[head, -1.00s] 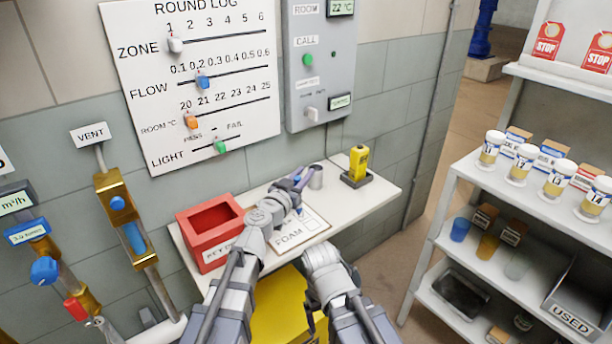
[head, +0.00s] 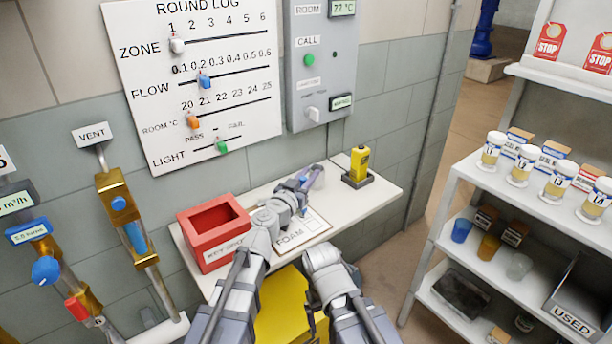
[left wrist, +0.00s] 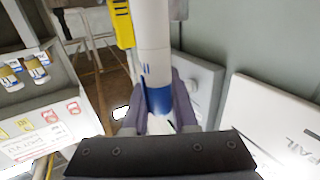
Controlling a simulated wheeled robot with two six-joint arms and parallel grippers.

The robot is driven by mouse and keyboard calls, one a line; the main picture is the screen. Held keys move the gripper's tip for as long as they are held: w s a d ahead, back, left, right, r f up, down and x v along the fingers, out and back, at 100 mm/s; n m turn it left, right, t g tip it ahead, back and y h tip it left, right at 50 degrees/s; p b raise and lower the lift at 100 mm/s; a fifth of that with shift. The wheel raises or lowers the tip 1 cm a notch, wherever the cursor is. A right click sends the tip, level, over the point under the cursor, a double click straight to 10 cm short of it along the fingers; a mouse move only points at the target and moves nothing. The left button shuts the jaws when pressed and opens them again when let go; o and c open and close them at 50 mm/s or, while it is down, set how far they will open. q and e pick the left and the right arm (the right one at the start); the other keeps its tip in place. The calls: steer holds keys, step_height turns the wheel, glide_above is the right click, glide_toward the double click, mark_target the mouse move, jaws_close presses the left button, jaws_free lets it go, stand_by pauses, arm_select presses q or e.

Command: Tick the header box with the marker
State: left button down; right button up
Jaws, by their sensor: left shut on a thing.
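My left gripper (head: 304,180) is above the shelf at the far edge of the form. In the left wrist view, its fingers (left wrist: 160,105) are shut on a white marker (left wrist: 152,40) with a blue band. In the head view the marker is mostly hidden by the gripper. The form (head: 312,224), labelled FOAM, lies on the white shelf below. It has printed boxes; my left wrist and arm cover its left and far part. I cannot tell whether the marker tip touches the paper. My right arm is folded at the bottom centre; its gripper does not show.
A red open box (head: 213,232) stands left of my left arm. A yellow device (head: 358,163) stands on a dark base at the shelf's right. A white rack (head: 455,195) with jars is at right.

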arm_select(q)
steer(key=shift+s+a, duration=0.15)
steer(key=shift+s, duration=0.1)
steer(key=shift+s+a, duration=0.1)
steer(key=shift+s, duration=0.1)
steer(key=shift+r, duration=0.1)
stand_by(0.5)
step_height(320, 180, up, 8)
steer(key=p, duration=0.8)
step_height(320, 180, up, 9)
steer(key=p, duration=0.9)
